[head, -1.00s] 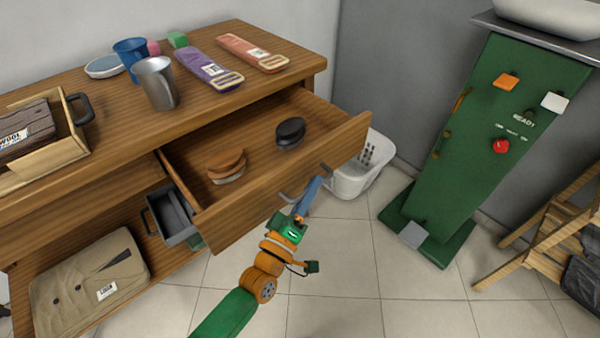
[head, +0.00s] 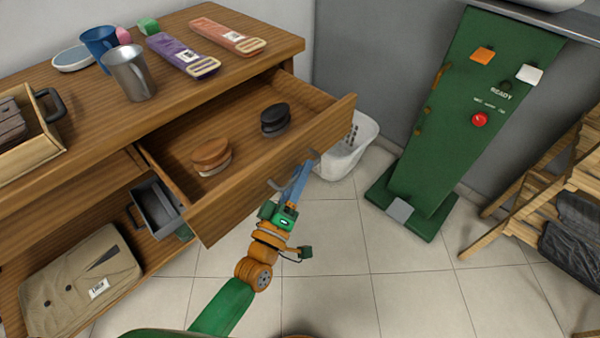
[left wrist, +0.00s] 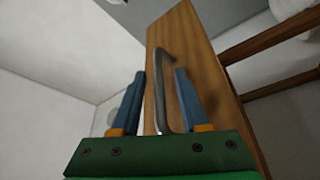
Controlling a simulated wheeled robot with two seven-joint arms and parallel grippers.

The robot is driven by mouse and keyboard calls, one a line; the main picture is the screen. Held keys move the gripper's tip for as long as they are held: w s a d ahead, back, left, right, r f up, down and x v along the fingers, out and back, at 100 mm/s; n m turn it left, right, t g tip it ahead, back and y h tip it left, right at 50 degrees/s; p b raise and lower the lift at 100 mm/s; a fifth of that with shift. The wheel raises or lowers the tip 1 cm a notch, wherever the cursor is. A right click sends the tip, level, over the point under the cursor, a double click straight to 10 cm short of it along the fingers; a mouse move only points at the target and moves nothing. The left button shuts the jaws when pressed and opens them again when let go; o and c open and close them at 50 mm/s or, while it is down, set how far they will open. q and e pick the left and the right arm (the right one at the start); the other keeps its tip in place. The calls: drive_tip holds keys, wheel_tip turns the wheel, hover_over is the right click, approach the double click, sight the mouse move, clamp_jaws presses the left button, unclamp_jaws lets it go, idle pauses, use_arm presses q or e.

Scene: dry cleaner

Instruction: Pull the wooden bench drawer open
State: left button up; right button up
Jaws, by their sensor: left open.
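The wooden bench drawer (head: 237,195) stands pulled well out of the bench (head: 215,93), with its inside in plain view. It holds a brown brush (head: 211,156) and a black brush (head: 275,119). My left gripper (head: 292,180) is at the drawer front, at the grey bar handle (head: 280,186). In the left wrist view the two blue fingers of the left gripper (left wrist: 160,100) are open, one on each side of the handle (left wrist: 160,85). Whether either finger touches the bar I cannot tell. My right gripper is not in view.
On the bench top are a grey metal cup (head: 129,73), a blue mug (head: 99,46) and two packaged straps. A white basket (head: 345,150) stands beside the drawer's right end. A green machine (head: 450,110) stands at the right. The tiled floor (head: 335,235) before the drawer is clear.

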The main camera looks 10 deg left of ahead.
use_arm(q)
drive_tip(key=v, duration=0.7)
wheel_tip(320, 180, down, 15)
drive_tip(key=s+a+m+g+y, duration=0.1)
drive_tip(key=s+a+m+g, duration=0.1)
drive_tip(key=m+g, duration=0.25)
drive_tip(key=s+a+f+m+g+y, duration=0.2)
drive_tip(key=s+a+f+g, duration=0.15)
drive_tip(key=s+f, duration=0.4)
drive_tip(key=s+a+f+m+g+y, duration=0.1)
drive_tip(key=s+a+f+m+g, duration=0.3)
drive_tip(key=f, duration=0.6)
drive_tip(key=s+a+f+g+y, duration=0.1)
drive_tip(key=s+a+f+g, duration=0.15)
drive_tip(key=s, duration=0.55)
drive_tip(key=s+a+f+g+y, duration=0.1)
drive_tip(key=s+f+g, duration=0.3)
drive_tip(key=s, duration=0.4)
wheel_tip(320, 180, up, 14)
drive_tip(key=p, duration=1.3)
drive_tip(key=shift+p, duration=0.4)
